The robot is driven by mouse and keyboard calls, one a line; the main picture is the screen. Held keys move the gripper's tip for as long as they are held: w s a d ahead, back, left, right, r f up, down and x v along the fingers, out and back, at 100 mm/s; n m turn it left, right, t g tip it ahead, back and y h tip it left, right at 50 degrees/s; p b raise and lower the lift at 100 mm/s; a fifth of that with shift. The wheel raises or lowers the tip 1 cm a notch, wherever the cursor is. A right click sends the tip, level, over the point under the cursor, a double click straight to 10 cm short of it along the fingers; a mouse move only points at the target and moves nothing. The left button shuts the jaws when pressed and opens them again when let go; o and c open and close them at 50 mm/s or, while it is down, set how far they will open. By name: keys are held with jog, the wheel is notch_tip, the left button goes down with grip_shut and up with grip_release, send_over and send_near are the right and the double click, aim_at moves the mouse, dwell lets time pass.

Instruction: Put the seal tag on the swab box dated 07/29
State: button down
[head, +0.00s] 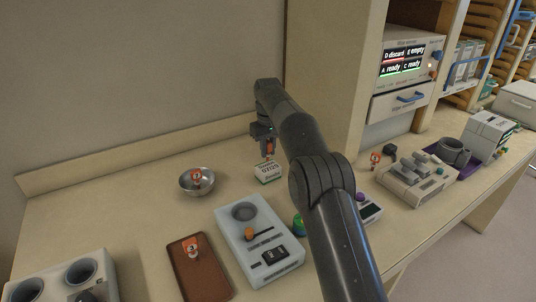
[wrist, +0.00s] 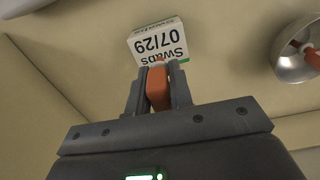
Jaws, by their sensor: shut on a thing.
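The swab box (head: 268,172) is a small white box with a green edge, standing on the counter near the back wall. In the wrist view the box (wrist: 158,42) reads "Swabs 07/29" upside down. My gripper (head: 268,149) is just above the box, pointing down. It is shut on an orange piece (wrist: 158,88), seemingly the seal tag, whose far end overlaps the box's near edge in the wrist view. I cannot tell whether the tag touches the box. The tag's face is hidden between the fingers.
A metal bowl (head: 186,188) with an orange-white piece stands left of the box. A brown tray (head: 205,279) holds a similar piece. A screen unit (head: 421,73) and a purple tray (head: 466,170) are at right.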

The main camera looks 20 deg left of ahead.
aim_at(268, 141)
jog(key=shift+f, duration=1.05)
jog(key=shift+f, duration=0.1)
jog(key=c, duration=1.3)
grip_release()
notch_tip(268, 141, up, 6)
jog(key=shift+r, duration=0.9)
